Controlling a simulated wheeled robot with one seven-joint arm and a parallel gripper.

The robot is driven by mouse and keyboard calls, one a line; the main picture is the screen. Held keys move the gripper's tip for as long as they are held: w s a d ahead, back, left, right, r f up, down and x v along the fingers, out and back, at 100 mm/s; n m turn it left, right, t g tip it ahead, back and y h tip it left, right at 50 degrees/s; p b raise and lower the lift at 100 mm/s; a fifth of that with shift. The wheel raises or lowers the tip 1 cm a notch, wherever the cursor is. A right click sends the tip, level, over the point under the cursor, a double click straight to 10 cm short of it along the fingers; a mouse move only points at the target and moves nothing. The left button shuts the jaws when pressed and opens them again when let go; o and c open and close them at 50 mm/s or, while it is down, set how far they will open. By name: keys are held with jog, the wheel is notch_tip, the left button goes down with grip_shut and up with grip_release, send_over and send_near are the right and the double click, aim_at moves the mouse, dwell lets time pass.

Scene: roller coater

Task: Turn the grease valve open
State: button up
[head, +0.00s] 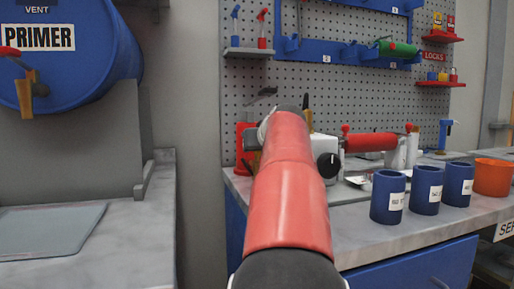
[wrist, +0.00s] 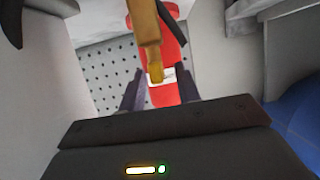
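In the wrist view, a brass-coloured lever-like part (wrist: 147,35) reaches down between my gripper's fingertips, in front of a red cylinder (wrist: 168,60) with a pale label. This brass part may be the grease valve; I cannot tell for sure. My gripper (wrist: 160,75) has its two dark fingers apart, one on each side of the brass part's lower end. I see no clear contact. In the head view, my red arm hides the gripper and most of what is in front of it. A red body (head: 244,146) shows just left of the arm.
A blue PRIMER drum (head: 75,50) with a brass tap (head: 27,90) stands at left. On the bench at right are blue cups (head: 388,197), an orange bucket (head: 492,177) and a red roller (head: 371,142). A pegboard (head: 345,90) with shelves stands behind. A gap separates the two counters.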

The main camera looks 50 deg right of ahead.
jog(key=v, duration=0.7)
jog(key=shift+s+a+b, duration=0.2)
jog(key=shift+s+b, duration=0.15)
dwell(0.4)
